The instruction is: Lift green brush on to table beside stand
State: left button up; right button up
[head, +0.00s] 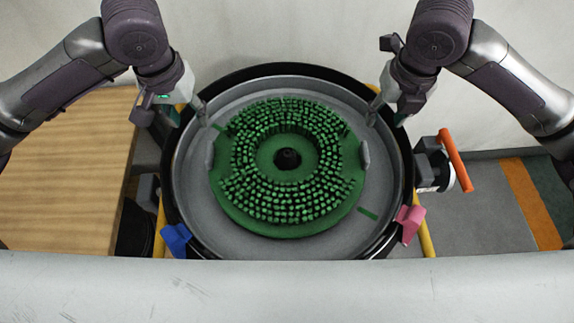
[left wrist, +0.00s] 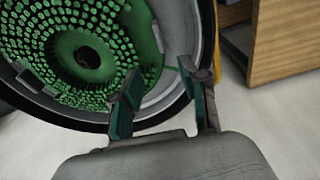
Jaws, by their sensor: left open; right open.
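The green brush (head: 290,228) is a round disc with rings of green bristles facing up and a dark centre hole. It lies in a grey round tray with a black rim, the stand (head: 190,207). My left gripper (head: 182,112) is open over the stand's upper left rim, near the brush's left edge. In the left wrist view its open fingers (left wrist: 163,98) point at the rim, with the brush (left wrist: 95,70) beyond. My right gripper (head: 385,112) is open at the upper right rim, apart from the brush. The wooden table (head: 65,165) is at the left.
A blue clip (head: 176,239) and a pink clip (head: 409,223) sit on the stand's front rim. An orange handle (head: 455,160) sticks out at the right. A pale wall stands behind, and a grey surface crosses the front. The visible tabletop is clear.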

aim_at(208, 151)
pick_arm(q)
notch_tip(208, 151, down, 2)
jog(key=shift+f+b, duration=0.2)
jog(key=shift+b, duration=0.25)
pick_arm(e)
notch_tip(208, 151, down, 2)
jog(key=shift+f, duration=0.2)
pick_arm(q)
jog(key=f, duration=0.4)
jog(key=w+f, duration=0.1)
jog(key=f, duration=0.4)
jog(key=w+f, duration=0.1)
jog(key=f, duration=0.3)
jog(key=shift+f, duration=0.3)
pick_arm(e)
jog(key=f, duration=0.4)
jog(key=w+f, duration=0.1)
jog(key=f, duration=0.4)
jog(key=w+f, duration=0.1)
jog(key=f, duration=0.3)
jog(key=shift+f, duration=0.3)
pick_arm(q)
jog(key=shift+c, duration=0.2)
pick_arm(e)
jog(key=shift+c, duration=0.2)
pick_arm(q)
grip_shut()
pick_arm(e)
grip_shut()
